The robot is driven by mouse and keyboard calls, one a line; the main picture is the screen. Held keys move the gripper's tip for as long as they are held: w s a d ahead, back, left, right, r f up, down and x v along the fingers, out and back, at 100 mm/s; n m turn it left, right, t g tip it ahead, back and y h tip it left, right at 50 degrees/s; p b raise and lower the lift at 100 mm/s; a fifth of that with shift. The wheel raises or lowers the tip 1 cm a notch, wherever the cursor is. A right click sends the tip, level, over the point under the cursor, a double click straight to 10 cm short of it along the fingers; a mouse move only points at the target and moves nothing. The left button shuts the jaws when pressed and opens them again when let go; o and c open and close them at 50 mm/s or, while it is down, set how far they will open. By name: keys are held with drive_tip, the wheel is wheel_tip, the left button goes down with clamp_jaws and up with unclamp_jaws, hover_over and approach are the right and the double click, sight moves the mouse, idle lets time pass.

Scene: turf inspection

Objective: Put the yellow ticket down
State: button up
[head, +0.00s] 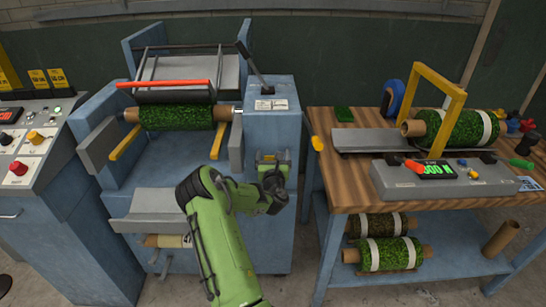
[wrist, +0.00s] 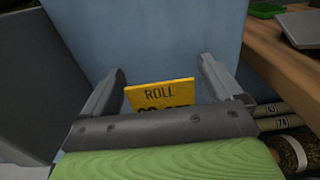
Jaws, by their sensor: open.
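The yellow ticket (wrist: 160,95), printed with ROLL and a partly hidden second line, shows between my gripper's fingers in the wrist view. In the head view a small yellow patch of it (head: 267,158) shows at my gripper (head: 272,162), in front of the blue machine cabinet (head: 272,125). My gripper (wrist: 162,68) is open, with one finger on each side of the ticket. The ticket's lower part is hidden behind the gripper body. I cannot tell what it rests on.
A wooden table (head: 345,185) stands right, with a green turf roll (head: 460,130), a yellow frame and a grey scale box (head: 440,182). More rolls lie on its lower shelf (head: 440,270). A control panel (head: 35,140) is at left, with yellow tags (head: 57,78) behind it.

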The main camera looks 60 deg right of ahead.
drive_tip(key=b+v, duration=0.7)
drive_tip(key=v, duration=0.5)
drive_tip(key=shift+r, duration=0.25)
drive_tip(key=w+a+r+m+y, duration=0.1)
drive_tip(key=w+a+m+y, duration=0.2)
drive_tip(key=a+m, duration=0.4)
drive_tip(key=w+a+r+m+g+y, duration=0.1)
drive_tip(key=w+a+r+m+y, duration=0.15)
drive_tip(key=a+m, duration=0.5)
drive_tip(key=w+a+m+y, duration=0.2)
drive_tip(key=a+m+y, duration=0.1)
drive_tip(key=a+m, duration=0.4)
drive_tip(key=s+a+r+m+y, duration=0.1)
drive_tip(key=s+a+y, duration=0.2)
drive_tip(key=a, duration=0.9)
drive_tip(key=s+a+r+m+g+y, duration=0.1)
drive_tip(key=s+a+y, duration=0.3)
drive_tip(key=s+a, duration=0.5)
drive_tip(key=a, duration=0.2)
drive_tip(key=shift+s+a+r+g, duration=0.15)
drive_tip(key=shift+a+r+g, duration=0.05)
drive_tip(key=shift+a+g, duration=0.15)
